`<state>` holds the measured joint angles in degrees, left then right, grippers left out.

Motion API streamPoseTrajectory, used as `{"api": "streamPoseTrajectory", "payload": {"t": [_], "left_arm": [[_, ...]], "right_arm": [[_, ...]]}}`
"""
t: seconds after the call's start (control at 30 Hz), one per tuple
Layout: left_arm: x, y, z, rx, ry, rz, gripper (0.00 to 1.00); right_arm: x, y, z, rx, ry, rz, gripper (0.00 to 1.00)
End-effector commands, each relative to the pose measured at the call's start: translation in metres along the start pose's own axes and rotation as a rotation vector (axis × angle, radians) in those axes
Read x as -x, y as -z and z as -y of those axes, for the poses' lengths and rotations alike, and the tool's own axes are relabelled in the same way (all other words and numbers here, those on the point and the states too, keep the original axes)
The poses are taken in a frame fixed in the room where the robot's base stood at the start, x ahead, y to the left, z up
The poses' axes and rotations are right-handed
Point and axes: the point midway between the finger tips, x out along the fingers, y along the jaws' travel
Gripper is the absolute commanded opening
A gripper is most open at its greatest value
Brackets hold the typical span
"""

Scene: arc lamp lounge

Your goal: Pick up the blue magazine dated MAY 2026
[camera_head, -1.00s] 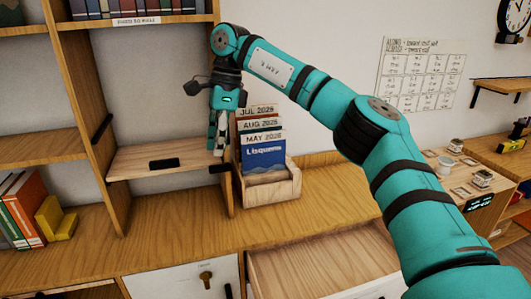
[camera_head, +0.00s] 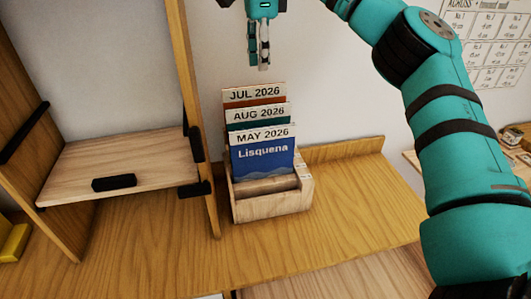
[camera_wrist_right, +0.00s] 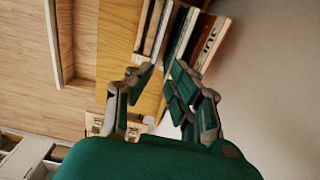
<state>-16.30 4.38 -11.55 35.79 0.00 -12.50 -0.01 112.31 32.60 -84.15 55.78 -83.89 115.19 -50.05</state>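The blue magazine (camera_head: 263,160), labelled MAY 2026 and "Lisquena", stands upright at the front of a wooden holder (camera_head: 272,207). Behind it rise the teal AUG 2026 magazine (camera_head: 258,114) and the rust-coloured JUL 2026 magazine (camera_head: 253,94). My right gripper (camera_head: 259,58) hangs fingers down above the magazines in the head view, apart from them. In the right wrist view its fingers (camera_wrist_right: 160,85) are spread with nothing between them, and the magazine tops (camera_wrist_right: 190,35) show beyond. My left gripper is out of view.
A wooden shelf unit with an upright panel (camera_head: 196,110) stands close to the left of the holder. The wall (camera_head: 320,90) is behind. The counter (camera_head: 350,195) right of the holder is clear. A black-handled shelf board (camera_head: 120,160) sits at left.

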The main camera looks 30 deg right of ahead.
Motion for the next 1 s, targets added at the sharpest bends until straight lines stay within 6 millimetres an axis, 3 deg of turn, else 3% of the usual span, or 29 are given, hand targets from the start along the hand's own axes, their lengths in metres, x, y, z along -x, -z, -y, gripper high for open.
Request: {"api": "streamPoseTrajectory", "payload": {"t": [0.1,0.27,0.5,0.7,1.0], "left_arm": [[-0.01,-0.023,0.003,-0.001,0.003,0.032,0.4],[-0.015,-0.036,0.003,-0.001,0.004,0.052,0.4],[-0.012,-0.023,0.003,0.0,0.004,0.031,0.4],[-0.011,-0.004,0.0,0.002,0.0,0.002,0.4],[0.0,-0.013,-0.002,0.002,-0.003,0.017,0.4]], "right_arm": [[-0.029,0.001,0.0,0.001,-0.005,0.0,0.18],[-0.062,0.001,0.0,0.001,-0.005,-0.001,0.18],[-0.103,0.001,0.0,-0.002,-0.003,-0.002,0.18],[-0.117,0.001,0.0,-0.002,-0.002,0.0,0.18],[-0.157,0.004,0.001,-0.002,-0.003,-0.001,0.18]]}}
